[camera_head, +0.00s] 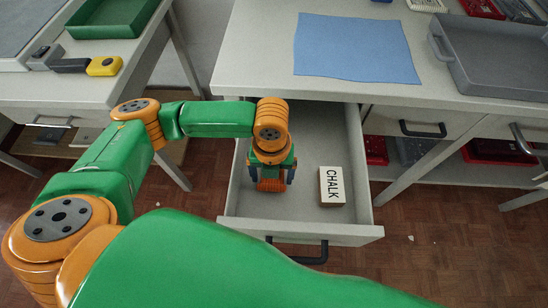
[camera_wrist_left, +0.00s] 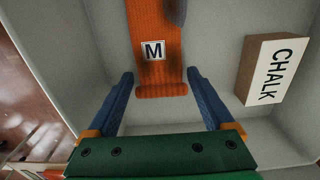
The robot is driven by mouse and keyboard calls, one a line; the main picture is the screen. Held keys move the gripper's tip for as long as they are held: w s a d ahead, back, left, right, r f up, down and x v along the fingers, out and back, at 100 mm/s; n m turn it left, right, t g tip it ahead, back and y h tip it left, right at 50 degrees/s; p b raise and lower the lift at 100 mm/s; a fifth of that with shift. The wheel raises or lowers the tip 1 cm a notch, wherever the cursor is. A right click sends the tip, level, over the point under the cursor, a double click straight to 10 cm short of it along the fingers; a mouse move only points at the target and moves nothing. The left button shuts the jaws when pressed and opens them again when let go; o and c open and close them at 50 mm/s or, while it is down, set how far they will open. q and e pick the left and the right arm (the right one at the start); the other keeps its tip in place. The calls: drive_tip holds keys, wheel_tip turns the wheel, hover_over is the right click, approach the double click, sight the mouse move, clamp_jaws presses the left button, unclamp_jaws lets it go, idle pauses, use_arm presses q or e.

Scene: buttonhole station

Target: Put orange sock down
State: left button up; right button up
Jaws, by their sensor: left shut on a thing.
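The orange sock (camera_head: 271,185) is at my left gripper (camera_head: 270,176), inside the open drawer (camera_head: 237,205). In the left wrist view the sock (camera_wrist_left: 156,72) is ribbed, with a white label reading M and a dark grey patch at the top edge. The sock's far end runs out of that view. I cannot tell whether the sock touches the drawer floor. My right gripper is not in view.
A box marked CHALK (camera_head: 332,186) stands in the drawer to the right of the gripper. Drawer walls surround it. On the table above lie a blue cloth (camera_head: 357,48) and a grey tray (camera_head: 495,58). A green tray (camera_head: 111,18) is on the left table. Drawer floor around the chalk is bare.

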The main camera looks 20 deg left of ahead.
use_arm(q)
drive_tip(key=w, duration=0.1)
drive_tip(key=w+a, duration=0.1)
drive_tip(key=w, duration=0.2)
drive_tip(key=shift+w+a+f, duration=0.25)
drive_tip(key=shift+w, duration=0.15)
drive_tip(key=shift+f, duration=0.3)
drive_tip(key=o, duration=1.1)
drive_tip(key=shift+f, duration=0.15)
wheel_tip(320, 180, up, 12)
drive_tip(key=shift+r+p, duration=0.15)
drive_tip(key=shift+p, duration=0.45)
